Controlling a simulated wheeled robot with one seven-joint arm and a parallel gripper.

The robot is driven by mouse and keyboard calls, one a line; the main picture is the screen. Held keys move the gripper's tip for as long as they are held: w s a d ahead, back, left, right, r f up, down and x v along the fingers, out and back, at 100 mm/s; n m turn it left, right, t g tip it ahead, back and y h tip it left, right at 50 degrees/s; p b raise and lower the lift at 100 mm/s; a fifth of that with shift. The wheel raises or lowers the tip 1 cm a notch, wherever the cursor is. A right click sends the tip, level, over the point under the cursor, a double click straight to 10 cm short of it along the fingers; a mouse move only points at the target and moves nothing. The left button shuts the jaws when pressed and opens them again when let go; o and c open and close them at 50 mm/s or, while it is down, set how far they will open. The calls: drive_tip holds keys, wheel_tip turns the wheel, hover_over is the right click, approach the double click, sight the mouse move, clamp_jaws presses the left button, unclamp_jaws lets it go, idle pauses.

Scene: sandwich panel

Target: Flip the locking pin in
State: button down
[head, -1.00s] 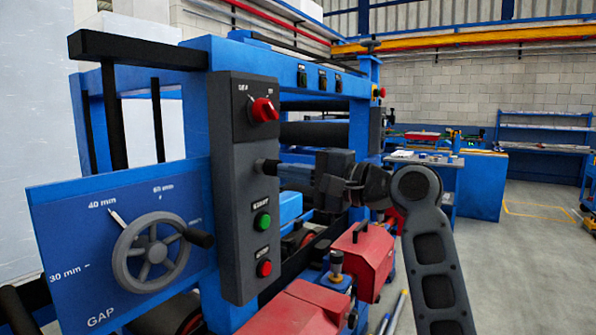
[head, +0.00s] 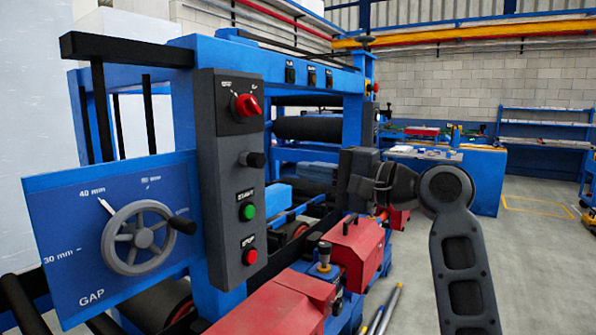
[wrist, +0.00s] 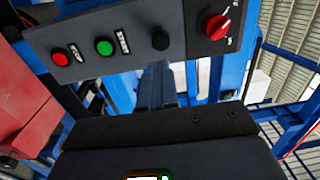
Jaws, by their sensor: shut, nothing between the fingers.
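No part is marked as the locking pin, and I cannot tell which one it is. A black round knob (head: 251,159) sticks out of the grey control panel (head: 228,180), between the red selector and the green button. It also shows in the wrist view (wrist: 160,39). A small upright black-topped plunger (head: 324,256) stands by the red housings. My gripper (wrist: 158,85) is shut and empty, pointing toward the panel and apart from it. In the head view its dark body (head: 355,170) is right of the panel; its fingertips are hard to make out there.
The panel carries a red selector (head: 247,105), a green button (head: 247,212) and a red button (head: 250,257). A handwheel (head: 140,237) sits on the blue gap plate (head: 60,235). Red housings (head: 355,250) lie below my arm. Open floor is at the right.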

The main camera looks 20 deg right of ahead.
drive_tip(key=shift+b+v, duration=0.4)
drive_tip(key=shift+v, duration=2.55)
drive_tip(key=shift+f, duration=0.1)
